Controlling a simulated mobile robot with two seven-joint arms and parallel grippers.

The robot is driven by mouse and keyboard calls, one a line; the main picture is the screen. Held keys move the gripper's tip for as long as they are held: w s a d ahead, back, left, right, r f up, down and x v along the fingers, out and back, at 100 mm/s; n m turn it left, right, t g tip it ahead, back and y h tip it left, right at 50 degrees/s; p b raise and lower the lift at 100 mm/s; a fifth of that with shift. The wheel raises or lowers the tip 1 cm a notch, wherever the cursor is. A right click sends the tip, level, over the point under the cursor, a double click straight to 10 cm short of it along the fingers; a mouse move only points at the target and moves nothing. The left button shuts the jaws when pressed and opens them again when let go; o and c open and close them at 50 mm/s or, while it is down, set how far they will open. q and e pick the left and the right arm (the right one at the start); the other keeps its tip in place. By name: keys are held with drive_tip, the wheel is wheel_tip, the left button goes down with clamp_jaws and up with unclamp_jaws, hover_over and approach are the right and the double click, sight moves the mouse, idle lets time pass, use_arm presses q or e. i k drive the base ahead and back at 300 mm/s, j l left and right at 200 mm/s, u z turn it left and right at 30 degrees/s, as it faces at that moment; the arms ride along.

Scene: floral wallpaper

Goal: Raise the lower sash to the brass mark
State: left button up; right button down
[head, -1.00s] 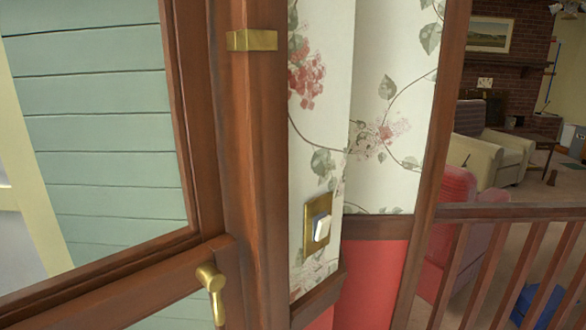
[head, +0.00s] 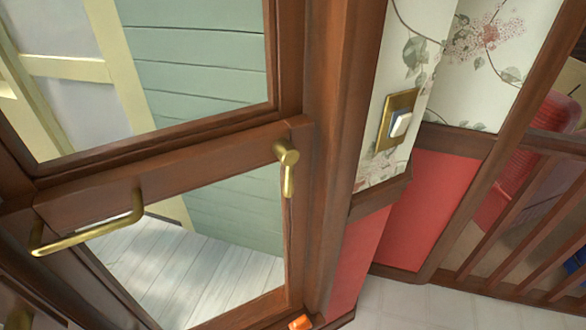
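A brown wooden frame with glass fills the left half of the head view. Its wide cross rail (head: 190,158) carries a brass bar handle (head: 92,236) at the left and a brass lever or catch (head: 287,170) at the right. Glass shows above and below the rail; I cannot tell exactly which part is the lower sash. The brass mark is outside this view. Neither of my grippers is in view.
A brown post (head: 335,110) stands right of the glass. Beyond it are a brass switch plate (head: 399,118) on floral wallpaper, a red lower wall (head: 432,205) and a wooden railing (head: 530,240). A small orange thing (head: 300,323) shows at the bottom edge.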

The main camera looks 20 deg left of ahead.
sight(46, 222)
drive_tip(key=j+u, duration=0.2)
drive_tip(key=u, duration=0.25)
drive_tip(key=j+u, duration=0.2)
drive_tip(key=u, duration=0.3)
